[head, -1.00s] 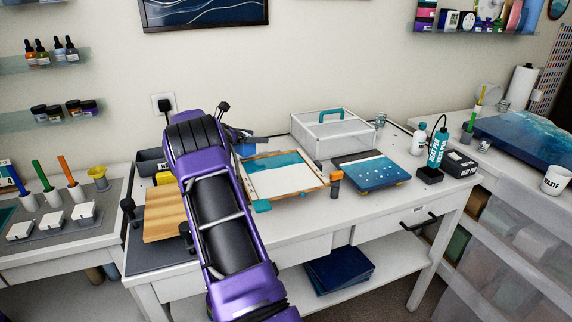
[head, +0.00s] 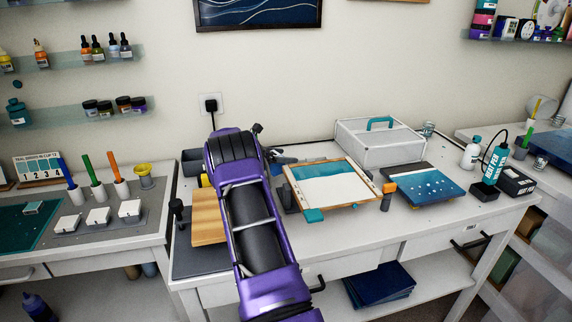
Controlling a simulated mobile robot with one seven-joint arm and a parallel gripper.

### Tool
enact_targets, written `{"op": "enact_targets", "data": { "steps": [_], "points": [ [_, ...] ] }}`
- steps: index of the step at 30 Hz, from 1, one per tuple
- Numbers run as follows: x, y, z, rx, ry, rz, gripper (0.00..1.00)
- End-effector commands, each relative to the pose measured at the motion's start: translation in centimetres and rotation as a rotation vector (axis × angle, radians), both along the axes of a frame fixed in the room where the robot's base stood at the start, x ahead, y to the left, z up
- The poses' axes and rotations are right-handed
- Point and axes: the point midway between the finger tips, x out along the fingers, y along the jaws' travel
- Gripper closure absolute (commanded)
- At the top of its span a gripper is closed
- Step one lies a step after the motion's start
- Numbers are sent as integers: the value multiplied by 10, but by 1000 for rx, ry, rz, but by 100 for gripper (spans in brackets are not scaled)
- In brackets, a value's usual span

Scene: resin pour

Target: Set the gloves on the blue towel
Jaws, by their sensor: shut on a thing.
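My purple arm reaches over the middle table, and its links hide most of the far end. A dark grey part of my gripper (head: 277,155) shows just past the arm, at the back of the table. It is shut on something. A small blue patch (head: 276,169) shows below it; it looks like the gloves, but their shape is largely hidden. I cannot make out a blue towel in this view.
A wooden board (head: 208,217) is left. The side table (head: 100,245) holds cups and a teal mat (head: 28,222).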

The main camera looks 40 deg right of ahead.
Motion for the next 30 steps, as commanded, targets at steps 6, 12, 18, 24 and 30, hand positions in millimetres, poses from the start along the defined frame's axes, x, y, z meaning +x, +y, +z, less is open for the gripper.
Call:
{"op": "enact_targets", "data": {
  "steps": [6,12,18,24,30],
  "points": [
    [0,0,-29,1,2,1,67],
    [0,0,-30,0,1,1,67],
    [0,0,-32,1,1,0,5],
    [0,0,-32,1,1,0,0],
    [2,7,-26,1,0,3,0]
  ]
}}
